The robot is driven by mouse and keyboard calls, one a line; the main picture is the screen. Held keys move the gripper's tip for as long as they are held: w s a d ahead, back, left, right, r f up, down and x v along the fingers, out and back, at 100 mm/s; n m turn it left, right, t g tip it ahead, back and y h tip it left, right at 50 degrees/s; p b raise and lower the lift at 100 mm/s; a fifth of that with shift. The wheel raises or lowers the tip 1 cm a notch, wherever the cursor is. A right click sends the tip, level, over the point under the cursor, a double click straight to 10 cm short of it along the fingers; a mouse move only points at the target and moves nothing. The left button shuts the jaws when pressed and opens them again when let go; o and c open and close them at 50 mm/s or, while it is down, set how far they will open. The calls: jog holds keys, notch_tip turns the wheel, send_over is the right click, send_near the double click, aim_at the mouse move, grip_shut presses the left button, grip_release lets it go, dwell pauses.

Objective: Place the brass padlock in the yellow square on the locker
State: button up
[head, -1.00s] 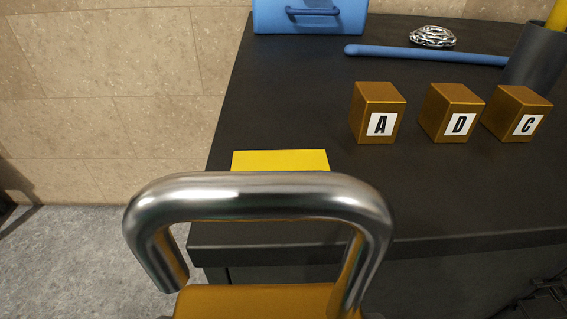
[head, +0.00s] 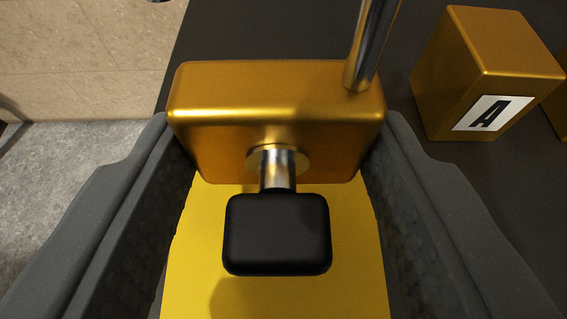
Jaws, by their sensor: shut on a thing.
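The brass padlock (head: 270,92) is in the middle of the head view, between the two grey fingers of my gripper (head: 276,130), which is shut on its sides. A key with a black head (head: 277,234) sticks out of its near face. Part of its steel shackle (head: 372,40) rises at the upper right; the rest is out of view. The yellow square (head: 200,290) lies below and in front of the padlock, partly hidden by it and the key. I cannot tell whether the padlock touches the locker top (head: 475,215).
A brass block marked A (head: 455,65) stands on the dark top to the right of my right finger, with part of another block at the right edge. The top's left edge is near; beyond it are grey floor (head: 75,165) and a tan wall (head: 80,50).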

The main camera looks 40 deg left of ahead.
notch_tip(320, 180, down, 3)
jog(key=shift+f, duration=0.1)
jog(key=o, duration=1.1)
jog(key=shift+o, duration=0.2)
jog(key=v, duration=1.2)
jog(key=shift+s+d, duration=0.1)
